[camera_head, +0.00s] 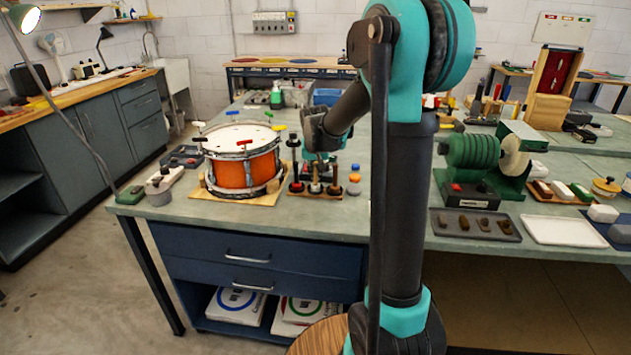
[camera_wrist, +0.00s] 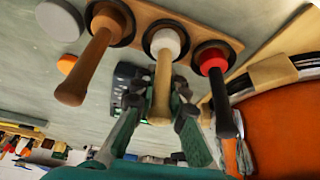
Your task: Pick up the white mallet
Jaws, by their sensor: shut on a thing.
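The white mallet (camera_wrist: 164,42) has a white head and a pale wooden handle. In the wrist view its head sits in the middle dark ring of a wooden rack (camera_wrist: 195,24). My gripper (camera_wrist: 160,103) is shut on the handle, with a finger on each side. A brown mallet (camera_wrist: 98,62) stands on its left and a red-headed mallet with a black handle (camera_wrist: 216,75) on its right. In the head view my gripper (camera_head: 318,157) is low over the rack (camera_head: 304,191), beside the drum; the white mallet is hard to make out there.
An orange drum (camera_head: 240,172) stands on a wooden board close left of the rack. A green grinder-like machine (camera_head: 473,160) is farther right.

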